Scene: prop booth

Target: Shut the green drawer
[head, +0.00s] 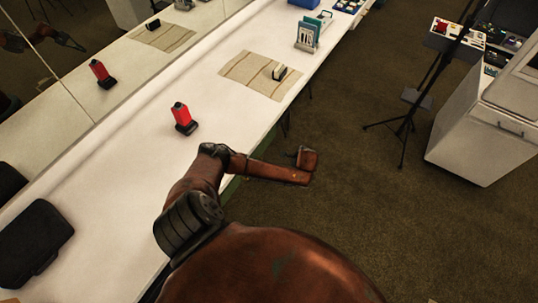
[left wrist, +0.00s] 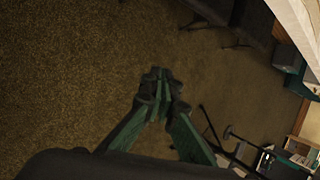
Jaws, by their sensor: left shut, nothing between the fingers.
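A dark green surface (head: 232,187), likely the green drawer, shows as a thin strip below the counter's front edge, mostly hidden behind my reddish-brown arm in the head view. In the left wrist view a green, box-like part (left wrist: 287,56) shows at the upper right, just under the white counter edge. How far the drawer stands out cannot be told. My left gripper (left wrist: 158,82) has its green fingers together and empty, over the brown carpet and apart from the green part. Its fingers cannot be made out in the head view. My right gripper is not seen.
The white counter (head: 137,158) runs along a mirror. On it are a red bottle-like item (head: 181,115), a striped mat (head: 246,75) and a black case (head: 31,243). A tripod (head: 407,114) and a white cabinet (head: 468,146) stand at right. The carpet between is clear.

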